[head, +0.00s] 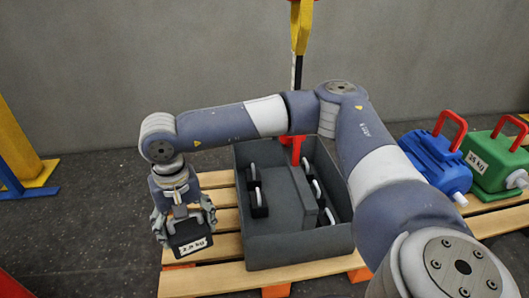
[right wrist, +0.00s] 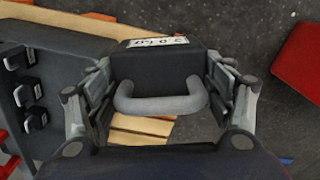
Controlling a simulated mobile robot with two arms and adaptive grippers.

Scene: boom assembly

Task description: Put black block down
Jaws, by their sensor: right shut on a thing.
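A black block (head: 191,243) with a white weight label hangs in my right gripper (head: 183,222) at the left end of the wooden pallet, left of the dark grey crate. In the right wrist view the same block (right wrist: 160,65), with a grey handle (right wrist: 160,105), sits between the two fingers of the gripper (right wrist: 158,95), which is shut on it. Whether the block's underside touches the pallet is hidden. My left gripper does not show.
The dark grey crate (head: 300,252) holds several black blocks with light handles and a divider. It stands on the wooden pallet (head: 215,278). A blue weight (head: 436,163) and a green weight (head: 495,165) stand at the right. Dark floor (head: 85,230) lies clear at the left.

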